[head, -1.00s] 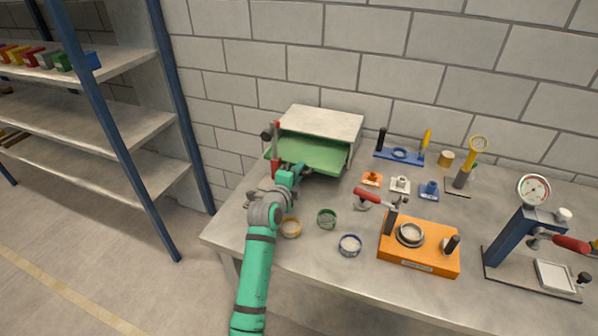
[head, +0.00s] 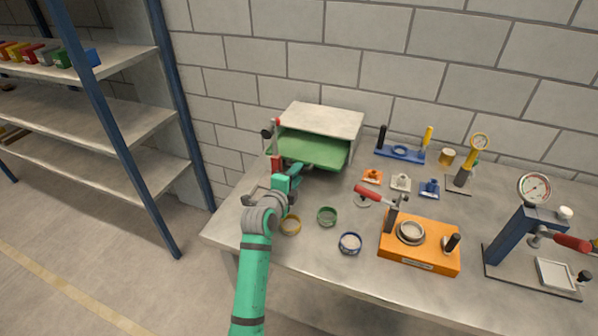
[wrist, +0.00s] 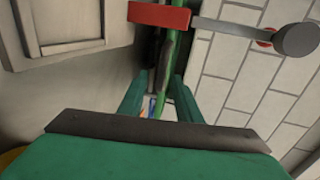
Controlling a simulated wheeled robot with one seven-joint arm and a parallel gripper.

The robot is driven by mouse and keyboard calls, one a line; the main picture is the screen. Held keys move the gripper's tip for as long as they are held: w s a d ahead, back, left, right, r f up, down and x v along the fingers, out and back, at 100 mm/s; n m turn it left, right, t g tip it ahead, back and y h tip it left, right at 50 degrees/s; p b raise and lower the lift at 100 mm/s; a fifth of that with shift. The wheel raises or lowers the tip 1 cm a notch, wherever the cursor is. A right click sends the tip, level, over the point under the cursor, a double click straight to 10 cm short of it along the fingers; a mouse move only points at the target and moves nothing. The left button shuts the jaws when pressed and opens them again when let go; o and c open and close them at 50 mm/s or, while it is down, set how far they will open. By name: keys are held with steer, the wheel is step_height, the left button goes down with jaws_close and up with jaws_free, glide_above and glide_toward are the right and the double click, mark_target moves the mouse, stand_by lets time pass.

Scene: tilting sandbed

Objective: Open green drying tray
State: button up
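The green drying tray (head: 318,153) sits in the open front of a pale box (head: 322,118) at the back left of the bench. It is partly out of the box. My gripper (head: 297,169) is at the tray's front edge, left of its middle. In the wrist view, my gripper's two green fingers (wrist: 161,92) stand apart. A thin green edge (wrist: 170,45), apparently the tray's, runs between them. I see gaps beside it, so the fingers do not look closed on it. Contact cannot be judged for certain.
A red block (wrist: 158,14) with a rod and dark knob (wrist: 296,40) is close to the fingers. A shelf rack (head: 120,125) stands left.

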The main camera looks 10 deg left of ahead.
steer(key=v, duration=0.4)
steer(key=d+v, duration=0.1)
steer(key=v, duration=0.1)
steer(key=shift+s+a+r, duration=0.1)
steer(key=shift+s, duration=0.2)
steer(key=shift+w, duration=0.1)
